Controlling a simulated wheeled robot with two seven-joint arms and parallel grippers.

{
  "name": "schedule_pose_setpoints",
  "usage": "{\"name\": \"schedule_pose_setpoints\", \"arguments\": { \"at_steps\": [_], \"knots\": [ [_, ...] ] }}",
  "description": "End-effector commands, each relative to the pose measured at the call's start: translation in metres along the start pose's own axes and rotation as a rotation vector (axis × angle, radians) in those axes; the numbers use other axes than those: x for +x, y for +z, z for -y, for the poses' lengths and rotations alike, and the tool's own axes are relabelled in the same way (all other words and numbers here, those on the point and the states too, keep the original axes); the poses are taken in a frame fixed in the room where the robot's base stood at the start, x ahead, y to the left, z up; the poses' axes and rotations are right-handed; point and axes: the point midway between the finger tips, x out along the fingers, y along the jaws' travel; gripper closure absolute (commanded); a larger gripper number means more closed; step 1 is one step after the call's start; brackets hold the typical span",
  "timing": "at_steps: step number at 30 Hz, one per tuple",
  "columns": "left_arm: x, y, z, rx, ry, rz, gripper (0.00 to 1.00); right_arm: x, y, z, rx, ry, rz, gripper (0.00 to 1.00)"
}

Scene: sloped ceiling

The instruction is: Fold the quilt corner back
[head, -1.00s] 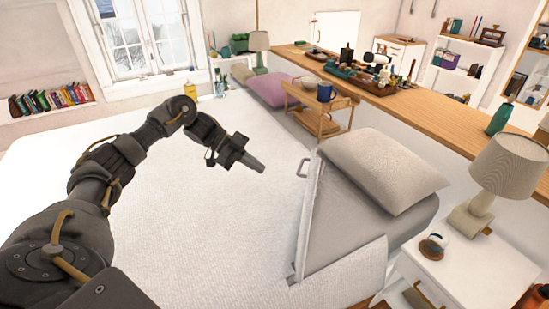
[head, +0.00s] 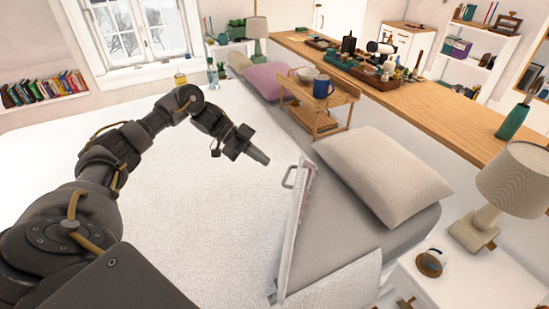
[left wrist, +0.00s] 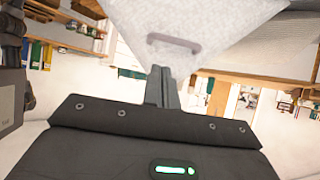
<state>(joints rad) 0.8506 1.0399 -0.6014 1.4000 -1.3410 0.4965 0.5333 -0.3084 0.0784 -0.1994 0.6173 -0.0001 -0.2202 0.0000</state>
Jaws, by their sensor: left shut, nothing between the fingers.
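The white quilt (head: 190,170) covers most of the bed. Its corner flap (head: 288,240) stands raised, seen nearly edge-on, with a strip of pinkish underside showing beside the grey sheet (head: 335,225). A grey loop handle (head: 288,177) sits on the flap's upper edge. My left gripper (head: 262,158) is shut and empty, just left of the handle and apart from it in the head view. In the left wrist view, the shut fingers (left wrist: 163,72) point toward the pale flap (left wrist: 215,22) and handle (left wrist: 175,43); whether they touch the flap is unclear. My right gripper is not in view.
A beige pillow (head: 385,175) lies right of the flap. A white nightstand (head: 465,280) with a lamp (head: 515,180) stands at the right. A wooden tray stand (head: 318,110) with a blue mug (head: 322,86) is behind.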

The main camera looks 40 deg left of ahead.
Motion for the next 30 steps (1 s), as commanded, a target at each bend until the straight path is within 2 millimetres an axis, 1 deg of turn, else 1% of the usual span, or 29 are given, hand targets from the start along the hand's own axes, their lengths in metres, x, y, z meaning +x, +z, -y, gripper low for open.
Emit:
{"name": "schedule_pose_setpoints", "arguments": {
  "at_steps": [1, 5, 9, 12, 15, 20, 30],
  "knots": [
    [0.009, -0.002, -0.002, -0.002, 0.004, -0.003, 1.00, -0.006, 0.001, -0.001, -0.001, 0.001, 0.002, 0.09],
    [0.033, -0.003, -0.002, -0.002, 0.006, -0.004, 1.00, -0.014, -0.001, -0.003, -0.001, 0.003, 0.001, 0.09],
    [0.057, -0.004, -0.001, -0.001, 0.005, -0.003, 1.00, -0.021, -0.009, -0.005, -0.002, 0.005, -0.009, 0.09],
    [0.070, -0.003, 0.000, 0.000, 0.005, -0.004, 1.00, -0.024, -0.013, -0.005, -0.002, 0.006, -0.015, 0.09],
    [0.080, -0.003, 0.000, 0.001, 0.005, -0.003, 1.00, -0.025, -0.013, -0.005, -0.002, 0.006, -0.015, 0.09],
    [0.085, -0.003, 0.000, 0.002, 0.003, -0.002, 1.00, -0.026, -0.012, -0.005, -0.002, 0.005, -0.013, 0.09],
    [0.084, -0.001, 0.000, 0.001, 0.002, -0.004, 1.00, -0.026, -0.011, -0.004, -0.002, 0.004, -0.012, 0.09]
  ]
}}
